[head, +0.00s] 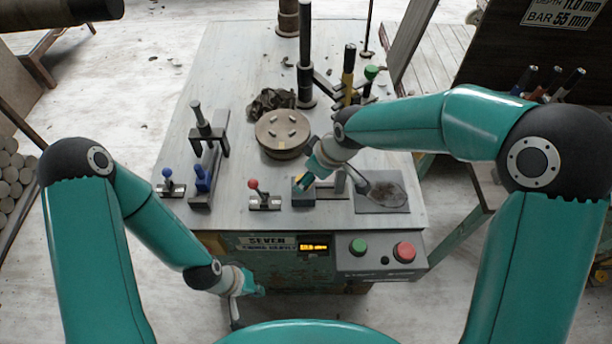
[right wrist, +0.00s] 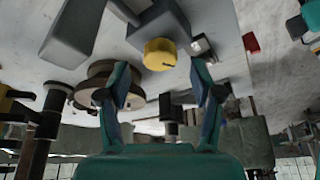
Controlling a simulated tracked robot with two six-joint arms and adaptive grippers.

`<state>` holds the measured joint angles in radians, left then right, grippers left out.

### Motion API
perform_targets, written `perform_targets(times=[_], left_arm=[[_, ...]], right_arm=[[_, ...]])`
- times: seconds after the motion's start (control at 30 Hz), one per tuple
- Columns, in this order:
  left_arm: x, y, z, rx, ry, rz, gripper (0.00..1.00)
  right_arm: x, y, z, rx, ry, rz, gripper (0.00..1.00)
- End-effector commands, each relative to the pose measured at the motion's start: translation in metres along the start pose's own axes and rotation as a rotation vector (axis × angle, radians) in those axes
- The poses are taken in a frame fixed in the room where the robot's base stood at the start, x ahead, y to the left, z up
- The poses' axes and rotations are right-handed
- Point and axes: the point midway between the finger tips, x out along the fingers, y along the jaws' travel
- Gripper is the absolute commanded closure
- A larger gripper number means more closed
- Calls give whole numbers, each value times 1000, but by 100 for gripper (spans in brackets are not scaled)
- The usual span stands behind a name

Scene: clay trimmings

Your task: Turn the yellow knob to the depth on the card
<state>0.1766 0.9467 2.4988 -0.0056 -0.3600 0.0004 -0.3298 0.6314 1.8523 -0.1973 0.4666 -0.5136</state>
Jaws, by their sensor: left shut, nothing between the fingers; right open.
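The yellow knob (right wrist: 160,53) shows in the right wrist view, round with a dark mark on its face, on a grey block (right wrist: 160,25). In the head view my right gripper (head: 310,176) mostly hides it. My right gripper (right wrist: 160,72) is open, with one finger to each side of the knob's line and the knob ahead of the fingertips; I see no contact. The card (head: 558,14) at the top right reads depth 11.0 mm and bar 55 mm. An orange display (head: 314,246) glows on the bench front; its digits are too small to read. My left gripper (head: 250,290) is shut and empty, low before the bench.
The bench top (head: 235,75) holds a round flanged disc (head: 283,134), a red-knobbed clamp (head: 264,196), a blue-knobbed clamp (head: 170,185) and a dark plate (head: 382,196). Green (head: 358,246) and red (head: 404,251) buttons sit on the front panel. Tall posts stand at the back.

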Motion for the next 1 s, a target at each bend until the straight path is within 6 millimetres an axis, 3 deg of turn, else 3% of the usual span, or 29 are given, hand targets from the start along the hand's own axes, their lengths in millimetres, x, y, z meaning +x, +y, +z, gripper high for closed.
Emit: perform_targets(times=[0.2, 0.57, 0.93, 1.0], left_arm=[[-4, 1, 0, 0, 0, 0, 100], [-4, 1, 0, 0, 0, 0, 100], [-4, 1, 0, 0, 0, 0, 100], [-4, 1, 0, 0, 0, 0, 100]], right_arm=[[26, 0, 0, 1, -1, 0, 34], [31, 1, 0, 2, 1, 1, 34], [31, 1, 0, 2, 1, 1, 93], [31, 1, 0, 2, 1, 1, 94]])
